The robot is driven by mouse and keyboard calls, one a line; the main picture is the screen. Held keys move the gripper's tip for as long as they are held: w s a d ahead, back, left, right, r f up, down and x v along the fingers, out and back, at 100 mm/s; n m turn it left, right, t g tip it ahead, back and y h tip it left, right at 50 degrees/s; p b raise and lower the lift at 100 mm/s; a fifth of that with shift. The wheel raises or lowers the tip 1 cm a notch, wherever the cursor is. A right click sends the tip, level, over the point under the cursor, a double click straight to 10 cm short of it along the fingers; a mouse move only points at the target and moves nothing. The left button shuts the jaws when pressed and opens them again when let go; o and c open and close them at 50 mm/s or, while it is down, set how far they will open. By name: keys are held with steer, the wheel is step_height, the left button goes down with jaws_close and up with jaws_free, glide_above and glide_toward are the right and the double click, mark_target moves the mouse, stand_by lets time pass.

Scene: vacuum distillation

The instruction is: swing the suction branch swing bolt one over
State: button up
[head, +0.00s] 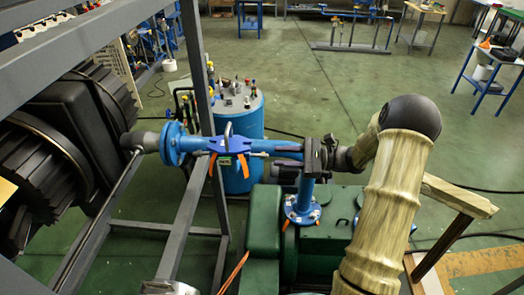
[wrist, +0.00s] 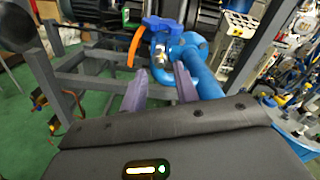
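The suction branch is a blue horizontal pipe (head: 285,145) with a blue flange (head: 172,144) at its left. A small silver metal part (wrist: 155,50), possibly swing bolt one, shows on the fitting's near side. My gripper (head: 277,157) is right of the fitting, pointing left at it. The right finger overlaps the blue pipe in view.
A green machine (head: 310,235) stands below my arm, with a vertical blue pipe (head: 305,195) rising from it. A blue tank (head: 238,130) stands behind the branch. A grey steel frame (head: 196,70) and black ribbed machinery (head: 75,130) are at left. Open floor lies beyond.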

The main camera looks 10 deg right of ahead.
mark_target(262, 155)
steer(key=p+x, duration=0.2)
steer(key=x, duration=0.4)
steer(key=shift+a, duration=0.25)
steer(key=shift+c, duration=0.4)
jaws_close()
